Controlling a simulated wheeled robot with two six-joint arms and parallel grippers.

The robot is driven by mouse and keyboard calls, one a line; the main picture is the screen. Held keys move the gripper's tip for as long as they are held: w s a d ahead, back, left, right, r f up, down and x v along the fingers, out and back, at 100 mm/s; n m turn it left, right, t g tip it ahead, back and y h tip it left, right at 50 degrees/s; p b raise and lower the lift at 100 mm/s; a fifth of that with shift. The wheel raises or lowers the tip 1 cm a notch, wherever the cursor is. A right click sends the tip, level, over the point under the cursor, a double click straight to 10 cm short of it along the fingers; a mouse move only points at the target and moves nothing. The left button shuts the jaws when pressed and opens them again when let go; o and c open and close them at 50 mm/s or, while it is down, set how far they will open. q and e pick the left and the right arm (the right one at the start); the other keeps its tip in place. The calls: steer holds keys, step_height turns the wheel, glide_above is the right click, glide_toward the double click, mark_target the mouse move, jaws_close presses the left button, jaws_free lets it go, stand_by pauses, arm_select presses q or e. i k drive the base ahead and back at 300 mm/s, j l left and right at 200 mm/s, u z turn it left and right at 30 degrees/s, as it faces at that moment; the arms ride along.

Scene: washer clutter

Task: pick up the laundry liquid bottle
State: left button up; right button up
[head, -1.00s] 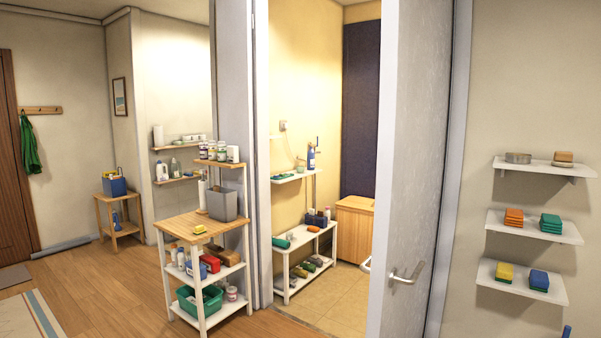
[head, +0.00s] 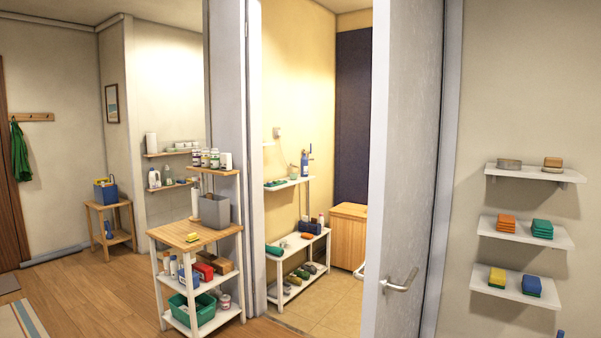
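I cannot tell for sure which bottle is the laundry liquid. A white bottle (head: 154,179) stands on the lower wall shelf at the back left. A small white and blue bottle (head: 182,276) stands on the middle level of the wooden-topped rack. A blue bottle (head: 304,164) stands on the upper white shelf inside the doorway. All are small and their labels are unreadable. Neither of my grippers is in view.
The rack (head: 190,236) stands left of the doorway, bearing a grey bin (head: 215,212) and a green basket (head: 191,309). An open grey door (head: 405,190) with a handle stands right of the doorway. Wall shelves (head: 524,233) hold sponges. The wooden floor (head: 95,285) at left is clear.

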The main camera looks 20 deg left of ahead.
mark_target(303, 160)
steer(key=i+j+u, duration=0.25)
steer(key=j+u, duration=0.15)
steer(key=i+j+u, duration=0.8)
steer(key=i+u, duration=0.3)
steer(key=u, duration=0.15)
steer(key=i+z, duration=0.4)
steer(key=i+j+z, duration=0.3)
steer(key=i+z, duration=0.15)
steer(key=i, duration=0.15)
steer(key=i+l+z, duration=0.2)
steer(key=i+z, duration=0.15)
steer(key=i, duration=0.2)
steer(key=i+l+z, duration=0.1)
steer(key=i+z, duration=0.3)
steer(key=i+j+z, duration=0.15)
steer(key=i+z, duration=0.2)
steer(key=i, duration=0.3)
steer(key=i+u, duration=0.1)
steer(key=i, duration=0.45)
steer(key=i+l+u, duration=0.1)
steer(key=i, duration=0.45)
steer(key=i+l+u, duration=0.1)
steer(key=i, duration=0.45)
